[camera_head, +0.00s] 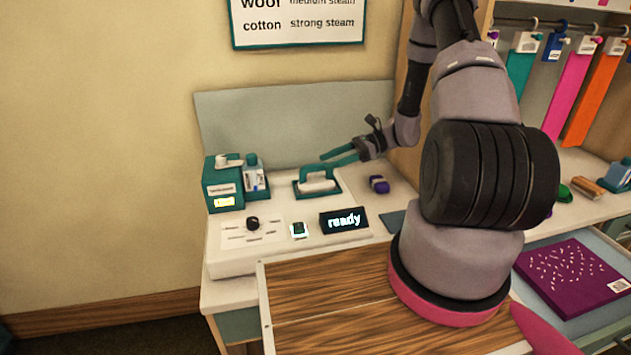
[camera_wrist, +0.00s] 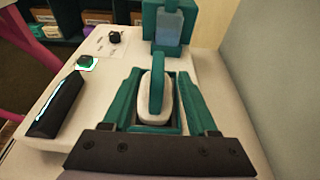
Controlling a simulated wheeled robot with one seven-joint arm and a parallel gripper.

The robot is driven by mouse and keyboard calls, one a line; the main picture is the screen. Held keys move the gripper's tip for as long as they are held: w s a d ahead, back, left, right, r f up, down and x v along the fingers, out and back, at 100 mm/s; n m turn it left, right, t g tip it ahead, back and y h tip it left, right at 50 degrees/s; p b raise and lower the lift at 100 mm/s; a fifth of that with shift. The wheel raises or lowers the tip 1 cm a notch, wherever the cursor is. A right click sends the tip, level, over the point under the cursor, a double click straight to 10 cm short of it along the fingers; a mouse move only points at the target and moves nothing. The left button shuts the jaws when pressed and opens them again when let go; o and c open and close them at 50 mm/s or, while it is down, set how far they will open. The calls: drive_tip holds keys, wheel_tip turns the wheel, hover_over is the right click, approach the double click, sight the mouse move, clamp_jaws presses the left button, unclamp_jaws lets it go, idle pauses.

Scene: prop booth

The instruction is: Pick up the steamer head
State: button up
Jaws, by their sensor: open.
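The steamer head (camera_head: 318,179) has a white body and a teal handle. It rests in a teal cradle (camera_head: 300,190) on the white counter. In the wrist view the steamer head (camera_wrist: 155,98) lies between my open fingers, its handle pointing away from the camera. My gripper (camera_head: 338,157) has teal fingers and reaches in from the right, just above and beside the handle. In the wrist view my gripper (camera_wrist: 162,95) is open, with one finger on each side of the steamer head and a gap to the handle. I cannot tell whether the fingers touch the cradle.
A teal box with a bottle (camera_head: 252,176) stands left of the cradle. A black "ready" display (camera_head: 344,220), a lit green button (camera_head: 299,230) and a dark knob (camera_head: 253,223) are in front. A purple object (camera_head: 379,184) lies to the right. A grey panel (camera_head: 290,123) rises behind.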

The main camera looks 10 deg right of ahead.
sight(306, 172)
drive_tip(key=x, duration=0.5)
drive_tip(key=shift+s+f, duration=0.1)
drive_tip(key=shift+f, duration=0.1)
clamp_jaws()
idle(1.1)
